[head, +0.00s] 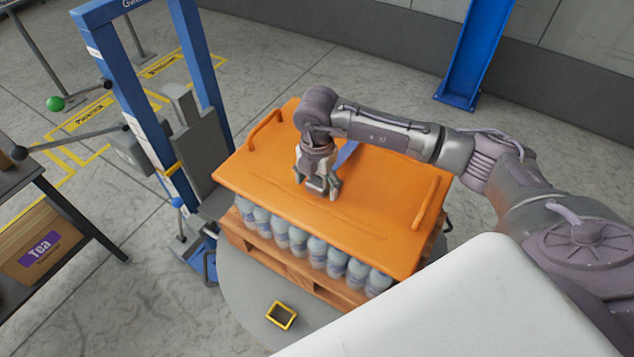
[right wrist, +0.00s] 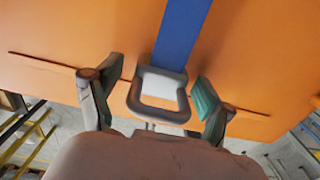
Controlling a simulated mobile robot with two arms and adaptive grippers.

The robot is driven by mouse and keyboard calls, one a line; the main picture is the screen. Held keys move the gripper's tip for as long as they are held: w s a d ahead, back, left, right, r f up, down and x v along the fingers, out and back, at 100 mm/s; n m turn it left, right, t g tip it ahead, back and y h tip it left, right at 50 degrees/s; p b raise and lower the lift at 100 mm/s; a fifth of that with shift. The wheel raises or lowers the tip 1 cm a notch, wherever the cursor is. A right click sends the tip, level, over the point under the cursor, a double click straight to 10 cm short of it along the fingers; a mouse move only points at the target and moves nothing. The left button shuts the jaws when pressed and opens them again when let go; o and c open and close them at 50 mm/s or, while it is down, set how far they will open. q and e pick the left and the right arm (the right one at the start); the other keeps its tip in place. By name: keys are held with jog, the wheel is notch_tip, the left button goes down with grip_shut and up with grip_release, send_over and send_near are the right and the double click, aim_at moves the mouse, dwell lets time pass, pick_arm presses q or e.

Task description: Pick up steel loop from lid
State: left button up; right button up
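The steel loop (right wrist: 160,98) is a grey rounded frame at the end of a blue strap (right wrist: 182,38), over the orange lid (right wrist: 255,62). In the right wrist view it lies between my right gripper's (right wrist: 153,98) two spread fingers, with a gap on each side. In the head view my right gripper (head: 320,192) points down over the middle of the orange lid (head: 250,175); it hides the loop there, and a bit of blue strap (head: 346,153) shows behind it. My left gripper is not in view.
The lid has raised handles at its left (head: 265,131) and right (head: 425,203) ends. It covers rows of bottles (head: 299,241) on a wooden pallet (head: 262,259). A blue frame (head: 152,125) stands close on the left. A small yellow-edged item (head: 281,315) lies on the grey round base.

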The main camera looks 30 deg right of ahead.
jog(key=c, duration=1.2)
jog(key=shift+r, duration=0.1)
